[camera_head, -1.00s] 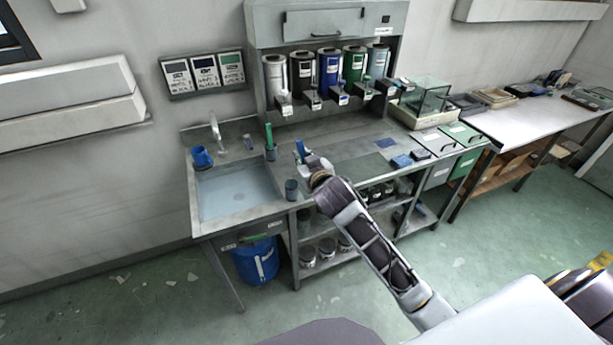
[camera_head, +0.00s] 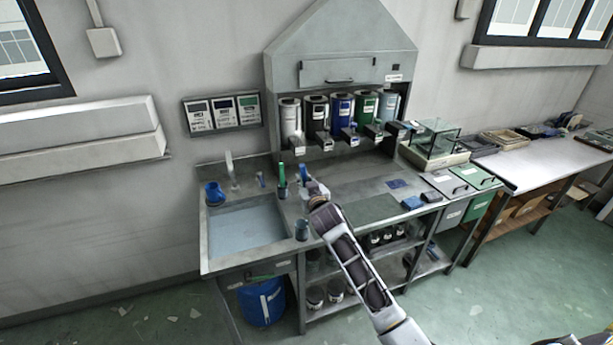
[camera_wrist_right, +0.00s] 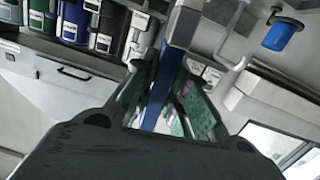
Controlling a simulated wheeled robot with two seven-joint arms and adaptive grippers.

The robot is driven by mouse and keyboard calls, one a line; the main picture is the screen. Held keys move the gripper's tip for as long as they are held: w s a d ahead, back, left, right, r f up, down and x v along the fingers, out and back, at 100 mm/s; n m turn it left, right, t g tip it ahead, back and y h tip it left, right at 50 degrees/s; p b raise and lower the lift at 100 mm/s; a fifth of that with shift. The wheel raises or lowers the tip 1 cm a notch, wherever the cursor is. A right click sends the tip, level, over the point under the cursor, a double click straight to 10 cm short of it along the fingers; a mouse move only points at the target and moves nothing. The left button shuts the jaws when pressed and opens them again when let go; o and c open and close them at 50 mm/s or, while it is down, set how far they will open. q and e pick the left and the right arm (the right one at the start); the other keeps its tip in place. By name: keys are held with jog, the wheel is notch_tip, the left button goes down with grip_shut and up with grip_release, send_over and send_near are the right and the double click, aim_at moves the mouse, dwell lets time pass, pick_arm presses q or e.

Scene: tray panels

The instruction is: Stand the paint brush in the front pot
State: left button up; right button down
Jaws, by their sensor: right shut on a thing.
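The blue paint brush (camera_head: 303,171) is held upright or nearly so in my right gripper (camera_head: 308,182), above the counter. In the right wrist view the blue brush (camera_wrist_right: 163,85) runs between the two fingers, which are shut on it. The front pot (camera_head: 302,230), small and dark grey-blue, stands at the counter's front edge, right of the sink. The brush is behind and above this pot, apart from it. The brush's lower end is hidden by my gripper. My left gripper is not in view.
A back pot (camera_head: 282,191) with a green-handled tool (camera_head: 282,174) stands left of my gripper. Paint canisters (camera_head: 342,116) hang behind. The counter right of my gripper is mostly clear.

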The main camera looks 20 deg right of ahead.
jog(key=shift+w+a+f, duration=0.1)
jog(key=shift+w+f, duration=0.05)
jog(key=shift+f, duration=0.4)
jog(key=shift+w+a+f, duration=0.1)
jog(key=shift+f, duration=0.4)
jog(key=shift+a+r+t+y, duration=0.2)
jog(key=shift+r+t+y, duration=0.1)
jog(key=shift+r+y, duration=0.1)
jog(key=shift+a+r+t, duration=0.1)
jog(key=shift+r+t, duration=0.1)
jog(key=shift+t, duration=0.2)
jog(key=shift+f, duration=0.2)
notch_tip(320, 180, down, 12)
jog(key=b, duration=0.9)
jog(key=shift+r, duration=0.15)
dwell(0.5)
